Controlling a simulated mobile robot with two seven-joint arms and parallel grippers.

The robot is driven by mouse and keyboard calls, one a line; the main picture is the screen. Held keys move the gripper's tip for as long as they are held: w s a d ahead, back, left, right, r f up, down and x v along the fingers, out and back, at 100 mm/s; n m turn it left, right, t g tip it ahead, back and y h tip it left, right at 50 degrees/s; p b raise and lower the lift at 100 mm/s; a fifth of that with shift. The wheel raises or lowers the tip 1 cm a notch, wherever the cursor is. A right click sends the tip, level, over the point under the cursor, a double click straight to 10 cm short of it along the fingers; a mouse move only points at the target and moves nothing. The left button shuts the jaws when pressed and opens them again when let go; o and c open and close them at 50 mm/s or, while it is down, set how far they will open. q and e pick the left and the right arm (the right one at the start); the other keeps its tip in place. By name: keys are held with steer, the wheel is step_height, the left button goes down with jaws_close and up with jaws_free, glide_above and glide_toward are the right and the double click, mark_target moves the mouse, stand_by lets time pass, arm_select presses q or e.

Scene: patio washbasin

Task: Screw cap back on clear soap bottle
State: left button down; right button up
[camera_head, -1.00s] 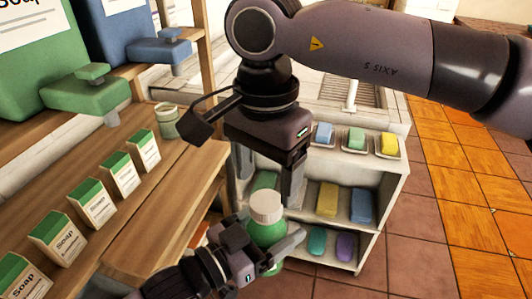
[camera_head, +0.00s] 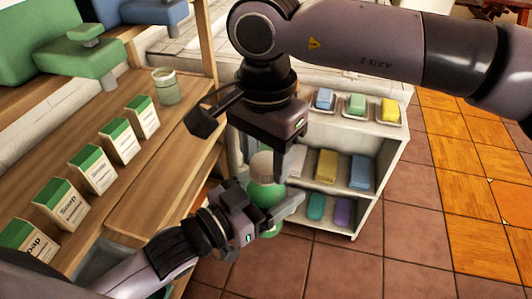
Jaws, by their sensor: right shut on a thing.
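A green soap bottle (camera_head: 266,194) with a pale cap (camera_head: 263,167) at its top is held in the air, roughly upright, in the middle of the head view. My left gripper (camera_head: 270,218) comes in from the lower left and is shut around the bottle's body. My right gripper (camera_head: 264,163) points down from above, with its fingers either side of the cap and shut on it. The cap sits at the bottle's neck; whether its thread is engaged cannot be seen. The fingers and the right gripper's body hide part of the cap.
A wooden shelf at left carries several green-topped soap boxes (camera_head: 93,170) and a glass jar (camera_head: 166,86). Green and blue dispensers stand above. A white shelf unit (camera_head: 385,170) with coloured soap bars stands close behind the grippers. Tiled floor at right is clear.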

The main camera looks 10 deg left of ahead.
steer(key=m, duration=0.3)
steer(key=shift+m, duration=0.4)
steer(key=m, duration=0.4)
steer(key=shift+m, duration=0.4)
steer(key=m, duration=0.4)
steer(key=shift+m, duration=0.3)
steer(key=m, duration=0.4)
steer(key=shift+m, duration=0.4)
steer(key=o, duration=1.2)
steer(key=shift+c, duration=0.2)
steer(key=shift+r, duration=2.25)
